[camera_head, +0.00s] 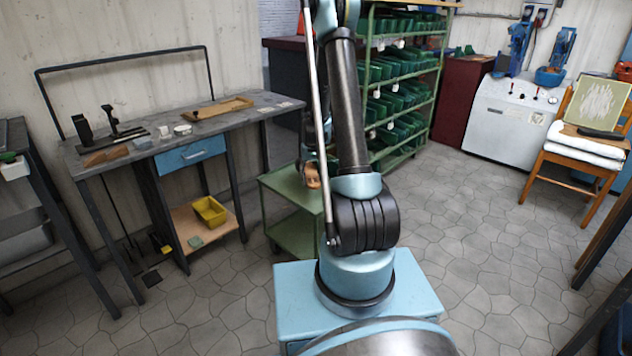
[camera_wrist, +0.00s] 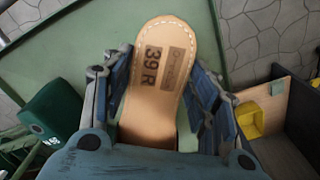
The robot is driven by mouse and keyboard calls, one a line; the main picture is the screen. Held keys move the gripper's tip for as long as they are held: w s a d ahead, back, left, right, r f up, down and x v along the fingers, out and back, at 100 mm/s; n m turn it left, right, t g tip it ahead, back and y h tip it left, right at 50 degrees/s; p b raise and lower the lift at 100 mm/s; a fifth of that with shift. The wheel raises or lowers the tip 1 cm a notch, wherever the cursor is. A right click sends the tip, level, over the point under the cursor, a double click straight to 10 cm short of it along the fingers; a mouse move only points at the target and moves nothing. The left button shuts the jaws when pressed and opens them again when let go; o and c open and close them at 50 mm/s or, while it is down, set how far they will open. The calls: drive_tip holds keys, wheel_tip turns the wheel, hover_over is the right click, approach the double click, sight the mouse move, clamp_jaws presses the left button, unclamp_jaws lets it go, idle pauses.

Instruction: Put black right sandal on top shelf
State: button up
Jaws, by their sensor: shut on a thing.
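My gripper (camera_wrist: 160,105) is shut on a sandal (camera_wrist: 160,55), with a blue-grey finger on each side of it. The sandal shows a tan footbed with pale edge stitching and the mark "39 R"; no black part of it is seen. Beneath it is the green top shelf (camera_wrist: 95,30) of a small cart, also in the head view (camera_head: 283,187). I cannot tell whether the sandal touches the shelf. In the head view a tan-orange piece (camera_head: 313,176) shows beside my arm over the cart; my arm largely hides the gripper there.
A green rack (camera_head: 402,100) of green items stands behind.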

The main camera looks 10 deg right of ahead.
sight(313, 192)
drive_tip(key=shift+w+d, duration=0.1)
drive_tip(key=shift+d, duration=0.15)
drive_tip(key=shift+w+r+n, duration=0.25)
drive_tip(key=shift+w+n, duration=0.1)
drive_tip(key=shift+n, duration=0.25)
drive_tip(key=n, duration=0.1)
drive_tip(key=w+r+n, duration=0.1)
drive_tip(key=n, duration=0.1)
drive_tip(key=w+n, duration=0.1)
drive_tip(key=shift+r, duration=0.35)
drive_tip(key=shift+w+r+n, duration=0.1)
drive_tip(key=shift+w+n, duration=0.1)
drive_tip(key=shift+n, duration=0.3)
drive_tip(key=shift+f, duration=4.95)
drive_tip(key=o, duration=1.3)
drive_tip(key=shift+w+r, duration=0.1)
